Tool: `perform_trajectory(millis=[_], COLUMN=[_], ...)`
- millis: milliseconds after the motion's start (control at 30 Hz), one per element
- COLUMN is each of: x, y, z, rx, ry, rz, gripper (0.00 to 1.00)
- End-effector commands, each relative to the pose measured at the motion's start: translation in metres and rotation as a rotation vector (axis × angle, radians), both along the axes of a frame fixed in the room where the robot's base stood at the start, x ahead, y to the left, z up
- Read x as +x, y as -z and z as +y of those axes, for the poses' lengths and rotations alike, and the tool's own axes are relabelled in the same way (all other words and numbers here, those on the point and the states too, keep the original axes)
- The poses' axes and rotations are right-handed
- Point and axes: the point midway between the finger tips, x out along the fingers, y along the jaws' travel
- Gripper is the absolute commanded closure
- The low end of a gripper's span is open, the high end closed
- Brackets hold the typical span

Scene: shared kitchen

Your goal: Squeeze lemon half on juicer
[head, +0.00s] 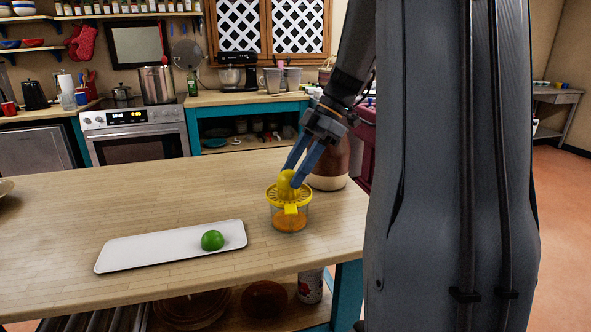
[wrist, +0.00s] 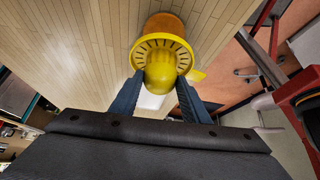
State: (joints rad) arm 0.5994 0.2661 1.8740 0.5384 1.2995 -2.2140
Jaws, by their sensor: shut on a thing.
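The juicer (head: 290,213) stands on the wooden island, with a yellow slotted top and a clear cup that looks orange inside. It also shows in the wrist view (wrist: 148,45), beyond my fingertips. The yellow lemon half (head: 285,182) sits over the middle of the juicer's top; whether it touches the cone is hidden. My gripper (head: 294,177) comes down from above with its blue fingers shut on the lemon half. In the wrist view the lemon half (wrist: 160,74) lies between the two fingertips.
A white tray (head: 130,255) with a green lime (head: 212,240) on it lies left of the juicer. A brown and cream vase (head: 330,165) stands close behind the juicer on the right.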

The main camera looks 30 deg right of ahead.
Motion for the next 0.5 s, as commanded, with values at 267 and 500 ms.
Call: perform_trajectory(millis=[267,500], x=[-0.0034,-0.0083], y=[0.0014,0.0024], z=[-0.0001,0.0030], rx=[-0.004,-0.005], ry=[0.129,0.471], rz=[-0.001,0.000], gripper=[0.80,0.80])
